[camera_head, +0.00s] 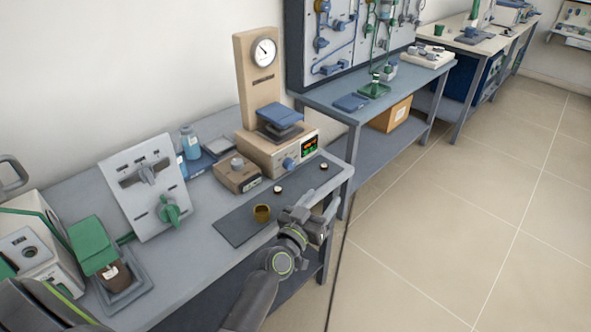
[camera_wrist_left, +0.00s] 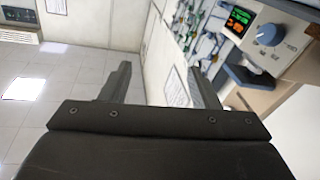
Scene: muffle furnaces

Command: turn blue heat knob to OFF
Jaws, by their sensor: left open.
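The blue heat knob (camera_head: 289,163) sits on the front of a beige device (camera_head: 268,150), left of a small display (camera_head: 310,145) with red and green readouts. It also shows in the left wrist view (camera_wrist_left: 270,34) at the upper right, beside the lit display (camera_wrist_left: 239,20). I cannot read its pointer or any OFF mark. My left gripper (camera_head: 316,212) is at the bench's front edge, below and to the right of the knob in the head view. Its fingers (camera_wrist_left: 160,72) are apart, with nothing between them, and do not touch the knob. My right gripper is not seen.
A small brown box (camera_head: 237,174) stands left of the device. A brass cup (camera_head: 262,213) sits on a dark mat (camera_head: 235,226) near my left gripper. A tilted panel with a green knob (camera_head: 172,211) stands further left. Open floor lies right of the bench.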

